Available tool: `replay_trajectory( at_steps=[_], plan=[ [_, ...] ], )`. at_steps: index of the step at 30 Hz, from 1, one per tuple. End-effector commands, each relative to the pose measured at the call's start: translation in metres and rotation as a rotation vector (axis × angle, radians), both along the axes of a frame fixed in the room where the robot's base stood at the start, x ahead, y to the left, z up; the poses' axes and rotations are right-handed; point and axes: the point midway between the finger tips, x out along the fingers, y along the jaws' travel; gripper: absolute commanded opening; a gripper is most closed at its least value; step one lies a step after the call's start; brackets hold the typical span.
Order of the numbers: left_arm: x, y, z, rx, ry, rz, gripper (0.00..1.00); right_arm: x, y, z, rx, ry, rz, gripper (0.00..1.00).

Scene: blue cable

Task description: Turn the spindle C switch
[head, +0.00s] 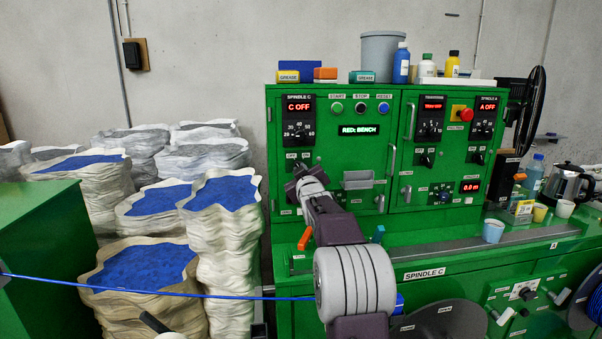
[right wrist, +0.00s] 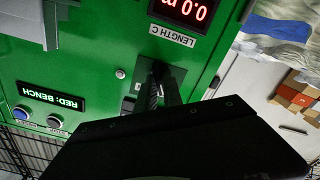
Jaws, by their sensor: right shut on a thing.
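The spindle C panel is the left part of the green cabinet; its display (head: 299,107) reads "C OFF". The spindle C switch (head: 299,155) sits below the dial, with its labels partly showing. My right gripper (head: 291,184) reaches up to the panel just at this switch and hides much of it. In the right wrist view the picture is turned over; my gripper (right wrist: 160,95) is shut on the dark knob of the switch (right wrist: 160,72), below the "LENGTH C" label. The knob's exact angle is hard to read. My left gripper is not seen.
A blue cable (head: 220,296) runs from the left edge to behind my arm. Stacked sacks with blue tops (head: 145,264) stand left. A small grey tray (head: 357,180) juts from the panel right of my gripper. Cups and a coffee pot (head: 566,183) stand on the right ledge.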

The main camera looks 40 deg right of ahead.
Motion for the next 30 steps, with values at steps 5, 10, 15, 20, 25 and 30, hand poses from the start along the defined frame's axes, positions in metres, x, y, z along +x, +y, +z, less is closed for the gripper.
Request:
replay_trajectory(
  at_steps=[5,10,15,20,25,30],
  plan=[
    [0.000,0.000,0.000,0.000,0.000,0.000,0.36,0.000,0.000,0.001,0.000,-0.001,0.001,0.00],
    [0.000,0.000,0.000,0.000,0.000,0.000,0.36,0.000,0.000,0.001,0.000,-0.001,0.001,0.33],
    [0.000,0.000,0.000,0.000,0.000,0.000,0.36,0.000,0.000,0.000,0.000,-0.001,0.001,0.33],
    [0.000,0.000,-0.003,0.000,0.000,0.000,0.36,-0.005,0.002,-0.001,0.000,-0.001,0.001,0.33],
    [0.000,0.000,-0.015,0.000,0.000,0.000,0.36,-0.030,0.017,-0.002,0.000,-0.002,0.000,0.33],
    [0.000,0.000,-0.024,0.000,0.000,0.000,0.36,-0.062,0.034,-0.002,0.000,-0.003,-0.001,0.33]
  ],
)
